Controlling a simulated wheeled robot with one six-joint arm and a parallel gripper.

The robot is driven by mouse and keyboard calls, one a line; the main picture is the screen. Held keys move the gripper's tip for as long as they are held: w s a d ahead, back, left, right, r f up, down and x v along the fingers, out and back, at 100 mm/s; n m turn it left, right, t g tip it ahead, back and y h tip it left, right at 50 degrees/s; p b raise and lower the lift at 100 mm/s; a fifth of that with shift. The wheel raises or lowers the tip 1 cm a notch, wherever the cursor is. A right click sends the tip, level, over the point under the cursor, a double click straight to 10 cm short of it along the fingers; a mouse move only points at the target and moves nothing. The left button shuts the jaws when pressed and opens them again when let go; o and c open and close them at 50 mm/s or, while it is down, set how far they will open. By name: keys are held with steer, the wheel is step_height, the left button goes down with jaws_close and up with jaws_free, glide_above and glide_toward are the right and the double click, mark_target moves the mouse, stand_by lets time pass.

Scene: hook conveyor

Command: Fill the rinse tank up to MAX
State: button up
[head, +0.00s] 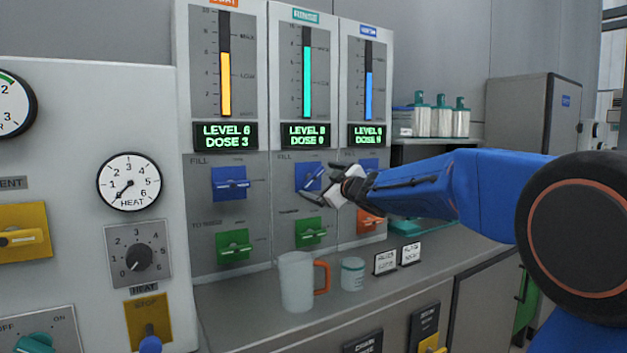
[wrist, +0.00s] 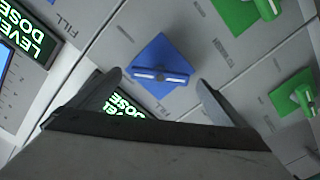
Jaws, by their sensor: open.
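The left display (head: 225,136) reads LEVEL 6, DOSE 3. My gripper (head: 320,183) is open and empty in front of the middle panel's blue FILL handle (head: 304,176). In the wrist view, this blue handle (wrist: 160,74) shows between and beyond the fingertips; I see no clear contact.
A clear mug with an orange handle (head: 297,282) and a small jar (head: 352,274) stand on the counter below. Pump bottles (head: 441,118) stand on a shelf at right. A heat panel (head: 100,300) stands at left.

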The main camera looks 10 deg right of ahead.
mark_target(315, 178)
steer(key=shift+x, duration=2.15)
steer(key=c, duration=1)
